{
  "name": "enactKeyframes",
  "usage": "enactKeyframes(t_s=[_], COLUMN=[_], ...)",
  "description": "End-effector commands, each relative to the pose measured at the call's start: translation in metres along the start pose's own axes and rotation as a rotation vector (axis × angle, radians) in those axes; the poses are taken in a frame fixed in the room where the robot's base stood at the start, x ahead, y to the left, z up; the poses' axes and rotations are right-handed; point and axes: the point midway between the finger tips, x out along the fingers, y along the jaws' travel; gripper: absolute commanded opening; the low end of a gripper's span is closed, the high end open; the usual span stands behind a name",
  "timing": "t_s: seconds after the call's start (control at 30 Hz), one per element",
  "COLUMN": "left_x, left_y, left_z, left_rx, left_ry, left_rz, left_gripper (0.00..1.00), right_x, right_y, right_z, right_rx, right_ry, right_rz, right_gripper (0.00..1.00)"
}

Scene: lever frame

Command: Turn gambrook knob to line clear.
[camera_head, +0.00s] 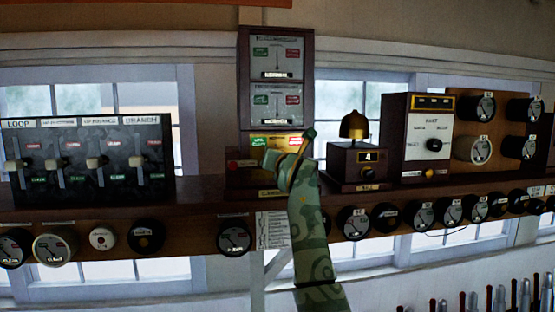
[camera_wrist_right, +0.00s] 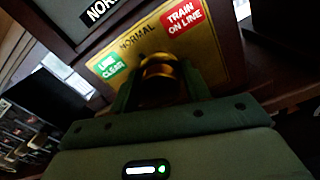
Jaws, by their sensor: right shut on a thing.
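The brass knob (camera_wrist_right: 158,70) sits on a yellow plate in the right wrist view. The plate has a green LINE CLEAR label (camera_wrist_right: 113,65) at left, NORMAL at the top and a red TRAIN ON LINE label (camera_wrist_right: 181,17) at right. My right gripper (camera_head: 288,160) is at the lower part of the tall dark wooden instrument (camera_head: 243,85) and is shut on the knob, a finger on each side. The knob's pointer direction cannot be made out. The gripper hides the knob in the head view. My left gripper is not in view.
A lever panel (camera_head: 92,185) stands at left on the shelf. A bell box (camera_head: 353,160) stands close to the right of my gripper, with a white-faced instrument (camera_head: 428,135) beyond it. Several round dials line the shelf front. Lever handles show at lower right.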

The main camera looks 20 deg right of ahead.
Motion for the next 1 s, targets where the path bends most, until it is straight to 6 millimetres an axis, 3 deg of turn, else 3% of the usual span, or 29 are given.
enactKeyframes(t_s=[0.13, 0.37, 0.57, 0.73, 0.77, 0.8, 0.93, 1.0], left_x=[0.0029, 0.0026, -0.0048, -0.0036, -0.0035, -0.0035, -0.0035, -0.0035], left_y=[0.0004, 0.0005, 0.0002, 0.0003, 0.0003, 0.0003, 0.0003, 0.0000], left_z=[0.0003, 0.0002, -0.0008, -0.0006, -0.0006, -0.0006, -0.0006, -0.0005], left_rx=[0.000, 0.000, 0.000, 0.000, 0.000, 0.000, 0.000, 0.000], left_ry=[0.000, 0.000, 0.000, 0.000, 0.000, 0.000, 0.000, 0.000], left_rz=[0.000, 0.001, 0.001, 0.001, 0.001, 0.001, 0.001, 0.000], left_gripper=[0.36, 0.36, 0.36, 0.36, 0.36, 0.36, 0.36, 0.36], right_x=[0.0002, 0.0002, 0.0003, 0.0002, 0.0002, 0.0002, 0.0001, 0.0000], right_y=[-0.0009, -0.0001, -0.0003, -0.0002, -0.0002, -0.0002, -0.0001, 0.0005], right_z=[-0.0009, -0.0014, 0.0002, -0.0018, -0.0018, -0.0019, -0.0015, -0.0015], right_rx=[-0.254, -0.293, -0.542, -0.563, -0.563, -0.562, -0.561, -0.561], right_ry=[0.001, 0.002, 0.003, 0.003, 0.003, 0.003, 0.002, 0.002], right_rz=[-0.001, 0.000, -0.001, 0.001, 0.001, 0.001, 0.001, 0.002], right_gripper=[0.24, 0.24, 0.24, 0.24, 0.50, 0.61, 0.97, 1.00])
